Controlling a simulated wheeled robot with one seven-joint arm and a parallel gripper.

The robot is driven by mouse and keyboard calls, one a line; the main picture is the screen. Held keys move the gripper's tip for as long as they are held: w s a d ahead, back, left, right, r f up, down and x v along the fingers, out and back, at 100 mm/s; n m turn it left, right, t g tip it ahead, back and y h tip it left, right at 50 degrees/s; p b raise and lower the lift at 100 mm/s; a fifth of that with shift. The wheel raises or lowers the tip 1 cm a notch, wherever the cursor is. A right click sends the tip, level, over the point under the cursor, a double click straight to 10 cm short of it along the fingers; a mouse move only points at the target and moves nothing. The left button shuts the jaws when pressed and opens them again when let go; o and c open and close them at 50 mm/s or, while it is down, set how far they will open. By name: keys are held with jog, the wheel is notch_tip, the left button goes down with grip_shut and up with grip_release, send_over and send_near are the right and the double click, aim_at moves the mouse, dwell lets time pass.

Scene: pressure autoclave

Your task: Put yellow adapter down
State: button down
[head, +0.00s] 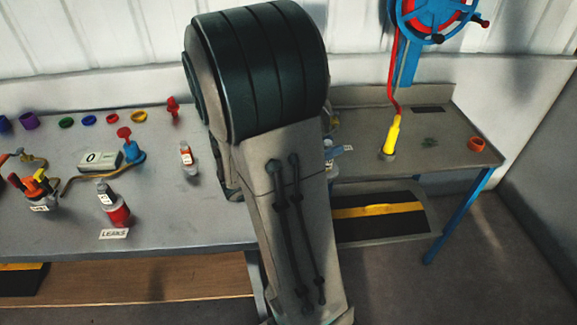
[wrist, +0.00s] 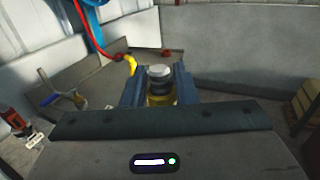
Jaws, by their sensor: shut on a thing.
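My gripper (wrist: 160,92) shows in the wrist view with its two dark blue-grey fingers either side of a small round part, the yellow adapter (wrist: 160,99). The part has a pale grey top, a dark band and yellow lower down. The gripper is shut on it. Its lower end is hidden behind the gripper body, so I cannot tell whether it touches a surface. In the head view my arm hides the gripper and the held part.
The left bench (head: 180,220) holds coloured rings, a scale (head: 100,160) and red bottles. Bare bench shows around the nozzle.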

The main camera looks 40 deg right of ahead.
jog(key=w+f+p, duration=0.1)
jog(key=w+f, duration=0.9)
jog(key=w, duration=0.1)
jog(key=shift+d+f, duration=0.3)
jog(key=shift+d, duration=0.15)
jog(key=c, duration=1.1)
grip_release()
jog(key=shift+s, duration=0.1)
jog(key=shift+c, duration=0.2)
jog(key=shift+a, duration=0.1)
